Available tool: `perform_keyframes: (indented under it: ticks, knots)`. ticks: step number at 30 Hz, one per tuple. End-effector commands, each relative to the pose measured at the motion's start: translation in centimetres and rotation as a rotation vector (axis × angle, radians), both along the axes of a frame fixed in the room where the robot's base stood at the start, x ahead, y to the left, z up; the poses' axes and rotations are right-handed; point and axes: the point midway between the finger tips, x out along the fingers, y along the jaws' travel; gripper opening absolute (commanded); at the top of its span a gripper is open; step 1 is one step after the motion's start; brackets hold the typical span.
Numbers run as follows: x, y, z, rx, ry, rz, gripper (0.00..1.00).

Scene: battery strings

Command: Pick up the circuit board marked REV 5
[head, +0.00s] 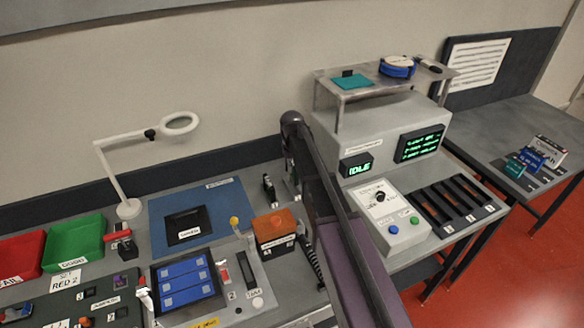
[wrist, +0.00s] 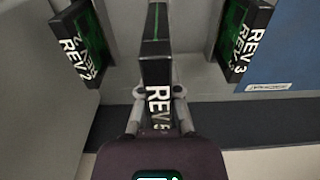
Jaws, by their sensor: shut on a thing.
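A dark circuit board with white lettering that reads REV 5 (wrist: 157,60) stands on edge in the middle of the wrist view. My gripper (wrist: 159,93) is shut on it, with one finger on each side of its near end. Whether the board is clear of the surface below cannot be told. In the head view my arm hides most of the area around the gripper, and I cannot make out the held board there.
A REV 2 board (wrist: 85,42) stands to the left and a REV 3 board (wrist: 243,42) to the right, both apart from my gripper. In the head view, an orange-topped box (head: 277,228), a blue mat (head: 228,196) and a grey console (head: 393,215) are near my arm.

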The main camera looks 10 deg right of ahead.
Motion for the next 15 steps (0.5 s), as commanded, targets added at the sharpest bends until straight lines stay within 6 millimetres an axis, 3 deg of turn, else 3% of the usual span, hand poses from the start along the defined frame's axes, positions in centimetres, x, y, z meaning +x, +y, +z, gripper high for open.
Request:
perform_keyframes:
  ticks: [1, 6, 15]
  knots:
    - [0.0, 0.0, 1.1, 0.0, 0.0, 0.0, 0.0]
    - [0.0, 0.0, 2.5, 0.0, 0.0, 0.0, 0.0]
    - [0.0, 0.0, 3.5, 0.0, 0.0, 0.0, 0.0]
